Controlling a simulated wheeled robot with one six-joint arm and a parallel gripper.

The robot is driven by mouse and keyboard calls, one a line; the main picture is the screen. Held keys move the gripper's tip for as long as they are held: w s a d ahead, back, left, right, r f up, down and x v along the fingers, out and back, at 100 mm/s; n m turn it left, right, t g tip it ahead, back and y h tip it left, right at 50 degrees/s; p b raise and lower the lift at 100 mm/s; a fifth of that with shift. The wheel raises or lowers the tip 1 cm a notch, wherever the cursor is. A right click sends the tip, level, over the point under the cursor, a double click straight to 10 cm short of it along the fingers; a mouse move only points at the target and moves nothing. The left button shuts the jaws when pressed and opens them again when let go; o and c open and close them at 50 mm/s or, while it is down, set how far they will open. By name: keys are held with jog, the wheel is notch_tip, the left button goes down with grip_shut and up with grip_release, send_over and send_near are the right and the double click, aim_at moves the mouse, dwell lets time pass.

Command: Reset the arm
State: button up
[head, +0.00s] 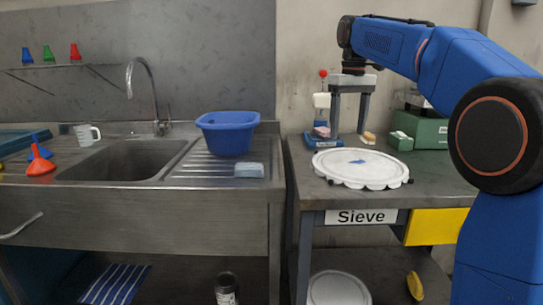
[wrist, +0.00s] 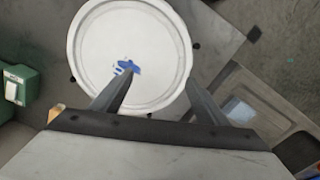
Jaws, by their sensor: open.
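My gripper (head: 347,134) hangs from my blue arm, pointing down over the bench with the "Sieve" label. Its two grey fingers stand apart with nothing between them. The gripper also shows in the wrist view (wrist: 158,76), with the fingers spread over a round white lid-like disc (wrist: 105,50). That disc (head: 335,172) lies on the bench, in front of and below the fingers in the head view. It bears a blue smear (head: 357,162). I cannot tell the exact height of the fingertips above it.
A green box (head: 425,132) and a small green block (head: 400,141) stand right of the gripper. A small blue-based device (head: 322,141) stands left. The sink counter holds a blue tub (head: 228,133), a light-blue sponge-like block (head: 249,170) and an orange funnel (head: 40,165).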

jog(key=s+d+f+m+t, duration=0.1)
jog(key=s+d+f, duration=0.15)
jog(key=s, duration=0.45)
jog(key=s+d+f+t, duration=0.1)
jog(key=s+f, duration=0.3)
jog(key=s, duration=0.2)
jog(key=s+d+f+m, duration=0.1)
jog(key=s+f, duration=0.2)
jog(key=s, duration=0.4)
jog(key=s+d+f+m+t, duration=0.2)
jog(key=s+f, duration=1.6)
jog(key=f, duration=0.1)
jog(key=shift+f+t, duration=0.25)
jog(key=shift+t, duration=0.15)
jog(key=shift+s+d, duration=0.1)
